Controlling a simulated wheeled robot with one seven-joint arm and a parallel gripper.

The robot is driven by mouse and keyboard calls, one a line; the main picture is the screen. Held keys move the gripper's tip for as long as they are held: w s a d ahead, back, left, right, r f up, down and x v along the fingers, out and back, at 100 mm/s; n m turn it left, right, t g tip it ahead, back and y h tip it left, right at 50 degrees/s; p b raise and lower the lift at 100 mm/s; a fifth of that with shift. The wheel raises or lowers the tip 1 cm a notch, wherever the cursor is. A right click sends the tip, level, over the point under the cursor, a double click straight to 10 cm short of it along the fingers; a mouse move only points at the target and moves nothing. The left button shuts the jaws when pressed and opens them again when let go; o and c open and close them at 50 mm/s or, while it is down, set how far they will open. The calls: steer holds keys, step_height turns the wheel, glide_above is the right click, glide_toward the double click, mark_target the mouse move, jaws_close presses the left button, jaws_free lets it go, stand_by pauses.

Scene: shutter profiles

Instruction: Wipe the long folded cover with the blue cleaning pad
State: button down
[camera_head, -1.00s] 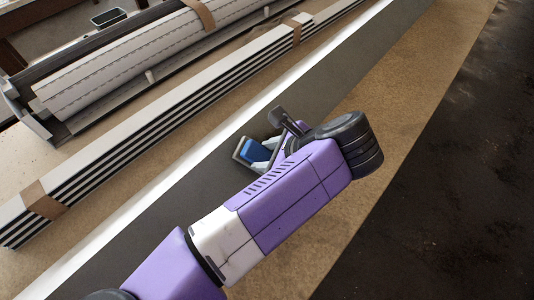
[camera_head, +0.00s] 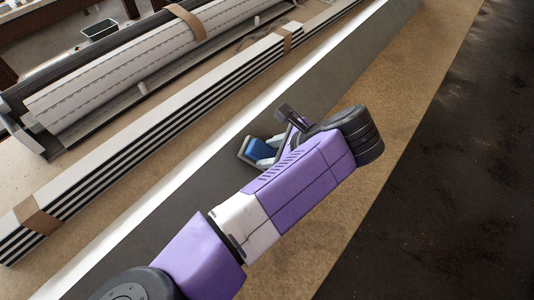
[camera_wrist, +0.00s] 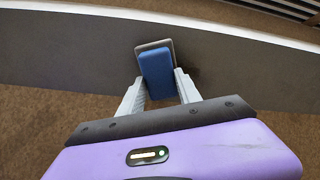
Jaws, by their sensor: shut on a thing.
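The long folded cover (camera_head: 205,185) is a long dark grey profile with a pale edge, running from lower left to upper right. It also crosses the wrist view (camera_wrist: 75,48). My gripper (camera_head: 265,154) is shut on the blue cleaning pad (camera_head: 261,149), which has a grey backing plate. In the wrist view the pad (camera_wrist: 156,72) sits between the two pale fingers of my gripper (camera_wrist: 156,86), against the cover's grey face. Contact looks likely, but the contact line is hidden. A darker patch shows on the cover just right of the pad.
A strapped bundle of striped white profiles (camera_head: 150,145) lies parallel to the cover, on its left. Beyond it are a slatted white shutter roll (camera_head: 120,85) in a dark housing and a small bin (camera_head: 100,30). Brown board (camera_head: 400,130) is bare on the right, with dark floor (camera_head: 460,190) beyond.

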steer(key=shift+w+d+f+p, duration=0.1)
steer(key=shift+w+d, duration=0.6)
steer(key=shift+w, duration=0.25)
steer(key=shift+w+d+f+p, duration=0.1)
steer(key=shift+w+d, duration=0.55)
steer(key=shift+w, duration=0.3)
steer(key=shift+w+d+f+p, duration=0.1)
steer(key=shift+w+d, duration=0.6)
steer(key=shift+w, duration=0.25)
steer(key=shift+w+d+r+p, duration=0.1)
steer(key=shift+w+d+p, duration=0.1)
steer(key=shift+w+d, duration=0.45)
steer(key=shift+w+d+p, duration=0.2)
steer(key=shift+w+d, duration=0.25)
steer(key=shift+w, duration=0.3)
steer(key=shift+s+a+r+p, duration=0.1)
steer(key=shift+s+a+p, duration=0.85)
steer(key=shift+s, duration=0.45)
steer(key=shift+s+a+p, duration=0.75)
steer(key=shift+s+a, duration=0.4)
steer(key=shift+s, duration=0.2)
steer(key=shift+s+a+p, duration=0.4)
steer(key=shift+s+a, duration=0.85)
steer(key=shift+s, duration=0.3)
steer(key=shift+s+a+p, duration=0.35)
steer(key=shift+s+a, duration=0.85)
steer(key=shift+s, duration=0.3)
steer(key=shift+p+v, duration=2.35)
steer(key=shift+v, duration=0.6)
steer(key=shift+d, duration=0.2)
